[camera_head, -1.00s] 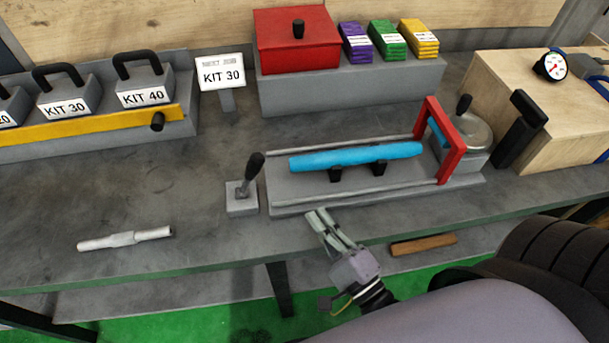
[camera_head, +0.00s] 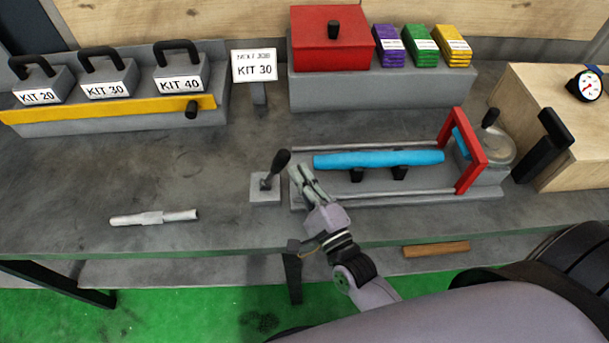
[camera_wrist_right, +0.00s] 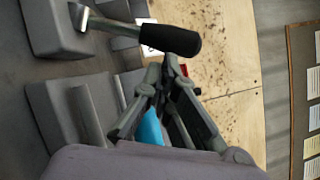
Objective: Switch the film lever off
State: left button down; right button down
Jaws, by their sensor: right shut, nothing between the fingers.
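The film lever (camera_head: 275,168) is a black-handled lever on a small grey block (camera_head: 264,188), left of the blue roll fixture. Its handle tilts up and to the right in the head view. In the right wrist view the black handle (camera_wrist_right: 170,39) lies just beyond the fingertips. My right gripper (camera_head: 297,172) is shut and empty, its tips close to the right of the lever handle. In the right wrist view the gripper (camera_wrist_right: 160,75) overlaps the handle's lower edge; I cannot tell whether they touch. My left gripper is not in view.
A blue roll (camera_head: 378,159) rests on a grey fixture with a red frame (camera_head: 475,165) right of my gripper. A metal shaft (camera_head: 154,217) lies on the bench at left. Kit weights (camera_head: 181,72) and a red box (camera_head: 330,40) stand behind. Bench between is clear.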

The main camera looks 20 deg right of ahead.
aim_at(277, 162)
jog(key=shift+a+r+p, duration=0.1)
jog(key=shift+r+p, duration=0.15)
jog(key=shift+p, duration=0.2)
jog(key=shift+w+a+r+n+g+p, duration=0.1)
jog(key=shift+a+r+n+g+p, duration=0.4)
jog(key=shift+n+p, duration=0.75)
jog(key=a+r+n+p, duration=0.1)
jog(key=p, duration=0.2)
jog(key=a+r+n+g+p, duration=0.1)
jog(key=p, duration=0.1)
jog(key=shift+w+a+p, duration=0.15)
jog(key=shift+w+p, duration=0.2)
jog(key=shift+p, duration=0.05)
jog(key=shift+w+a+r+p, duration=0.1)
jog(key=shift+w+a+p, duration=0.1)
jog(key=shift+a, duration=0.55)
jog(key=shift+w+a+r+p, duration=0.15)
jog(key=shift+w+a, duration=0.1)
jog(key=shift+a, duration=0.5)
jog(key=shift+w+a+f+p, duration=0.1)
jog(key=shift+w+a+p, duration=0.1)
jog(key=shift+a, duration=0.55)
